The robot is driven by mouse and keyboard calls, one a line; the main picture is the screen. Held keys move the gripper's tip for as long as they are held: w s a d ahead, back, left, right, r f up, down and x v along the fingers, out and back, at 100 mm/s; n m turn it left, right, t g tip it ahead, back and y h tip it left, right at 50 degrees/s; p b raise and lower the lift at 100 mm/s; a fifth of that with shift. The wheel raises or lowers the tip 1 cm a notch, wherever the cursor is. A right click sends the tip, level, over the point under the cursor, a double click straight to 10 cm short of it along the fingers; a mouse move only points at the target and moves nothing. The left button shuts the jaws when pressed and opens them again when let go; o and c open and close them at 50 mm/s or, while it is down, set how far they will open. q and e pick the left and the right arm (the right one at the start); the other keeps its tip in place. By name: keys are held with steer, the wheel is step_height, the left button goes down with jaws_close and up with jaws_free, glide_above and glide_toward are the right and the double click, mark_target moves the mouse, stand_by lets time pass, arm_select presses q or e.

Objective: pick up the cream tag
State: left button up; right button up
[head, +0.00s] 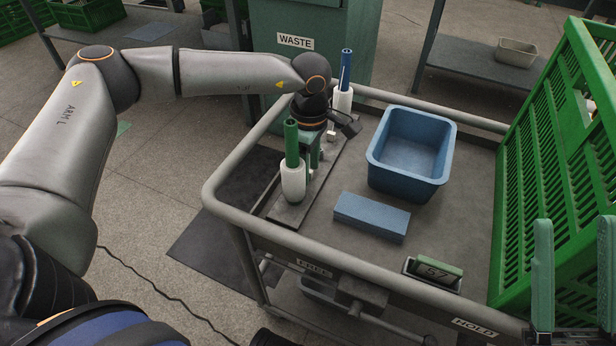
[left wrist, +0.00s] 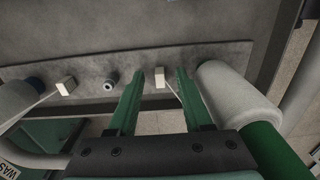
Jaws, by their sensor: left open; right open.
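In the left wrist view two small pale, cream-looking tags show on thin threads above a grey plate. One cream tag (left wrist: 160,77) is between the fingertips of my left gripper (left wrist: 160,72), with a finger on each side and gaps showing. The other pale tag (left wrist: 67,86) is further left; I cannot tell their shades apart. In the head view one pale tag (head: 332,134) shows beside my left gripper (head: 313,150), which points down between two white cones. My left gripper is open. My right gripper (head: 575,225) is open and empty at the lower right.
A white cone on a green tube (head: 293,178) stands close beside my left gripper; one on a blue tube (head: 342,98) stands behind. A blue bin (head: 376,165), blue block (head: 371,217) and display (head: 435,271) are on the railed cart. A green crate (head: 540,190) stands right.

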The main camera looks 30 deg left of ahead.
arm_select(q)
jaws_close()
stand_by(0.3)
steer(key=shift+r, duration=0.15)
step_height(320, 180, up, 13)
steer(key=p, duration=0.6)
stand_by(0.5)
